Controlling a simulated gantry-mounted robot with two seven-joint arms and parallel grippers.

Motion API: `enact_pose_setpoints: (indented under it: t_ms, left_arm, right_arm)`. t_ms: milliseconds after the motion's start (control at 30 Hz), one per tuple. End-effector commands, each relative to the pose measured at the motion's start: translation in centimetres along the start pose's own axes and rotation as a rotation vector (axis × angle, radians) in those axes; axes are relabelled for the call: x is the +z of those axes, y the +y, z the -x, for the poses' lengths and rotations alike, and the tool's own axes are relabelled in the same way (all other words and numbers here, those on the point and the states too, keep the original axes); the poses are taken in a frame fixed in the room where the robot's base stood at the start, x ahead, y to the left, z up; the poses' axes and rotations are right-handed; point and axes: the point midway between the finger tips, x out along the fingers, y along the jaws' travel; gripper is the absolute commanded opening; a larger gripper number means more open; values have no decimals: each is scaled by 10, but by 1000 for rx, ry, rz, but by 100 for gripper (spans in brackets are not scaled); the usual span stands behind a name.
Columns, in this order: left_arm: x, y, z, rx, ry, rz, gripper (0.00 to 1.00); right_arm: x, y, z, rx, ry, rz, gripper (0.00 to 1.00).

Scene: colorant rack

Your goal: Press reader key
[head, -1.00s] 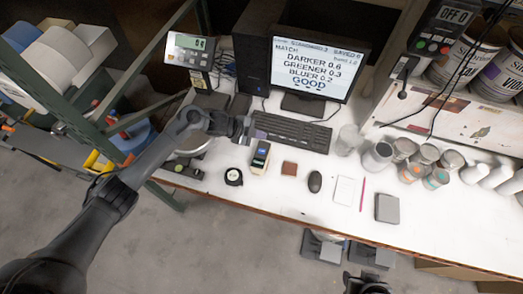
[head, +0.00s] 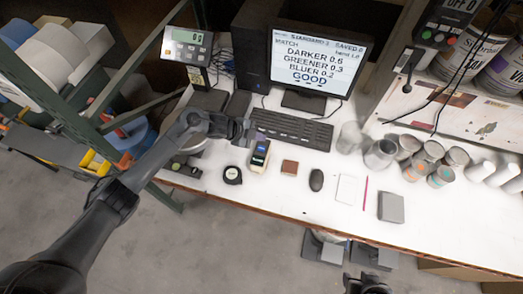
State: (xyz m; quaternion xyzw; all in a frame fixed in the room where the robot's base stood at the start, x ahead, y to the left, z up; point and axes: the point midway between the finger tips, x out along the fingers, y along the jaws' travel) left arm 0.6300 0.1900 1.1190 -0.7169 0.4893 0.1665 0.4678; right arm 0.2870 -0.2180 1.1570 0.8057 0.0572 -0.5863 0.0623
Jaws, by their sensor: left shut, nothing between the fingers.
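My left gripper (head: 250,132) is shut and empty, just above and left of the reader's far end in the picture. I cannot tell whether its fingertips touch the reader. The reader's key is too small to make out. The monitor (head: 317,52) shows a match readout ending in "GOOD". A dark part at the bottom edge seems to be my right gripper (head: 368,284); its fingers are not clear.
A tape measure (head: 232,175), a brown square (head: 289,168), a mouse (head: 316,180), a notepad (head: 347,189) and a grey box (head: 391,207) lie along the bench. The keyboard (head: 290,130) is behind the reader. A green rack post is at left.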

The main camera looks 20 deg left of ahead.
Motion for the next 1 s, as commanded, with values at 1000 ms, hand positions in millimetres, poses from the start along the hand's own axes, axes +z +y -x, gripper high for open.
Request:
enact_pose_setpoints:
  t_ms: [1000]
  left_arm:
    - [24,24,-33,0,0,0,0]
  right_arm:
    - [12,-2,-37,-2,0,-2,43]
